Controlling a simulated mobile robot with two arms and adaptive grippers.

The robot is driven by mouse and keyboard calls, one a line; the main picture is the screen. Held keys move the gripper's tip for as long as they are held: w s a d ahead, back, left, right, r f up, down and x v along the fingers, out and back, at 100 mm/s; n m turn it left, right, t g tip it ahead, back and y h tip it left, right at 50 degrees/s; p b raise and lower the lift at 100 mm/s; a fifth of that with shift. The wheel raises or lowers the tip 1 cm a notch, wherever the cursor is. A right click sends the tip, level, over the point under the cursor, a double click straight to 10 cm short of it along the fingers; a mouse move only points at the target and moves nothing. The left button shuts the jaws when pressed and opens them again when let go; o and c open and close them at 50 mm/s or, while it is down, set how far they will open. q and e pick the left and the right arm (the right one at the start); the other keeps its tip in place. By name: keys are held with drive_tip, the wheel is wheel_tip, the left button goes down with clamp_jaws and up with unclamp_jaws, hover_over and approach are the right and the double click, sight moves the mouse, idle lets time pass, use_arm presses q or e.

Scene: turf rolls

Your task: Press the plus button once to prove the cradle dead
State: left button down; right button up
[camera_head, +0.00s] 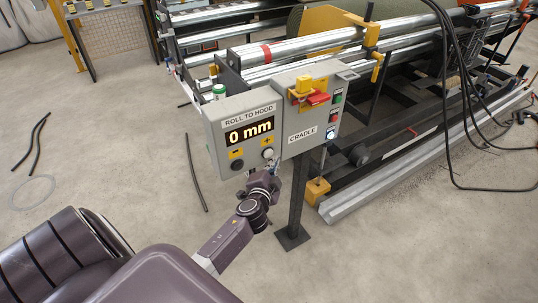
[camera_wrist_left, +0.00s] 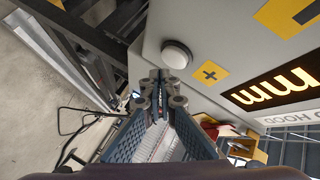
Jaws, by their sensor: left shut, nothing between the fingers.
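The grey control box (camera_head: 222,118) reads "ROLL TO HOOD" and its lit display (camera_head: 249,132) reads "0 mm". The plus button (camera_head: 267,153) is a pale round cap under a yellow plus label (camera_head: 267,141). In the left wrist view the plus button (camera_wrist_left: 177,54) shows whole and uncovered, beside its plus label (camera_wrist_left: 210,72). My left gripper (camera_head: 274,172) is shut and empty, just below the plus button in the head view. Its fingertips (camera_wrist_left: 160,82) are close to the button in the left wrist view; I cannot tell the exact gap. My right gripper is not in view.
The minus button (camera_head: 237,164) sits left of the plus button. The joined CRADLE box (camera_head: 301,136) carries a red and yellow switch (camera_head: 318,98) and a lit white lamp (camera_head: 331,134). A post (camera_head: 297,202) stands below. Rollers (camera_head: 300,45) lie behind; black cables hang right.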

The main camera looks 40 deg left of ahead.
use_arm(q)
drive_tip(key=shift+s+d, duration=0.3)
drive_tip(key=shift+d, duration=0.45)
drive_tip(key=shift+s+d, duration=0.3)
drive_tip(key=shift+d, duration=0.4)
drive_tip(key=shift+s+d, duration=0.3)
drive_tip(key=shift+d, duration=0.45)
drive_tip(key=s+d+f+g+h, duration=0.1)
drive_tip(key=s+d+f+g, duration=0.15)
drive_tip(key=s+f, duration=0.6)
drive_tip(key=s+d+f+n+g+h, duration=0.1)
drive_tip(key=s+d+f+g+h, duration=0.2)
drive_tip(key=f, duration=1)
drive_tip(key=s+d+f+g, duration=0.2)
drive_tip(key=s+d+f, duration=0.1)
drive_tip(key=s+f, duration=0.65)
drive_tip(key=s+d+f+n+g, duration=0.1)
drive_tip(key=s+f, duration=0.4)
drive_tip(key=s, duration=0.5)
drive_tip(key=s+d+f+n+g+h, duration=0.1)
drive_tip(key=s+f, duration=0.4)
drive_tip(key=s, duration=0.5)
drive_tip(key=s+d+f+n+g+h, duration=0.1)
drive_tip(key=s+d+f+g, duration=0.1)
drive_tip(key=s, duration=0.8)
wheel_tip(320, 180, down, 3)
drive_tip(key=shift+r+n+g, duration=0.1)
drive_tip(key=shift+n+g, duration=0.2)
drive_tip(key=shift+g, duration=0.55)
